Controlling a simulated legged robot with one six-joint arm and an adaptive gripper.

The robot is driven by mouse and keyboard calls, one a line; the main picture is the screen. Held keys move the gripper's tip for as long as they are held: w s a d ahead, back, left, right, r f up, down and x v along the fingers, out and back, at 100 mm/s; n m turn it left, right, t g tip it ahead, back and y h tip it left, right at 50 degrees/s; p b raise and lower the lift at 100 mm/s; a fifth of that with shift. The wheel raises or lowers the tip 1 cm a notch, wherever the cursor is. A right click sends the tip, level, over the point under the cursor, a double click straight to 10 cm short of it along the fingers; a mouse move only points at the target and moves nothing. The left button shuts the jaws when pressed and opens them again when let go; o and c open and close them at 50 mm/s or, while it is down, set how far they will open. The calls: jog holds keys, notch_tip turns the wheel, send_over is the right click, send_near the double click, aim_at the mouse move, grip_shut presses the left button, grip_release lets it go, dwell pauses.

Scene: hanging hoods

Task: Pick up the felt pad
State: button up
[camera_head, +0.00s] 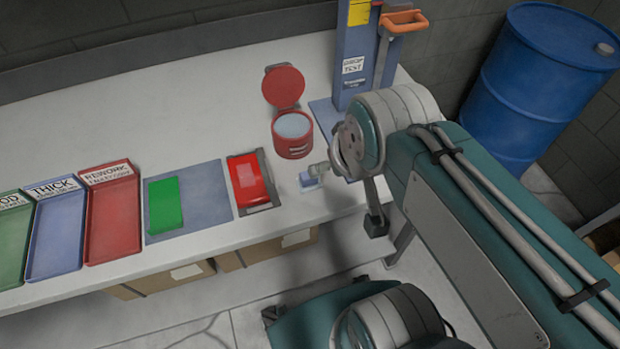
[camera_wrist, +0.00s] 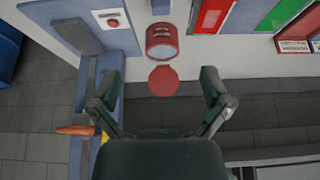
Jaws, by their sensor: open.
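No label marks the felt pad, and I cannot tell for sure which thing it is. A flat green rectangle (camera_head: 166,205) lies on a grey-blue mat (camera_head: 209,190); it also shows at the upper right of the wrist view (camera_wrist: 279,14). A flat red rectangle (camera_head: 248,180) with a paler patch lies in a grey frame beside the mat; it shows in the wrist view too (camera_wrist: 211,16). My gripper (camera_head: 345,197) is open and empty near the bench's front edge, to the right of both. In the wrist view its fingers (camera_wrist: 162,76) are spread wide.
A red round tin (camera_head: 293,147) with its lid open and a pale blue inside stands behind the red rectangle. The blue drop test stand (camera_head: 357,60) rises at the back right. Green, blue and red trays (camera_head: 112,212) line the left. A blue barrel (camera_head: 545,75) stands right.

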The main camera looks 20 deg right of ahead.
jog(key=w+f+g, duration=0.3)
jog(key=w, duration=0.5)
jog(key=g, duration=0.3)
send_over(308, 174)
notch_tip(308, 174, down, 8)
jog(key=f, duration=0.5)
jog(key=shift+w+a+f, duration=0.2)
jog(key=shift+f, duration=0.05)
jog(key=f, duration=0.5)
jog(key=shift+s+d+f, duration=0.1)
jog(key=shift+s+d, duration=0.1)
jog(key=shift+d, duration=0.05)
jog(key=shift+c, duration=0.3)
jog(key=c, duration=1.3)
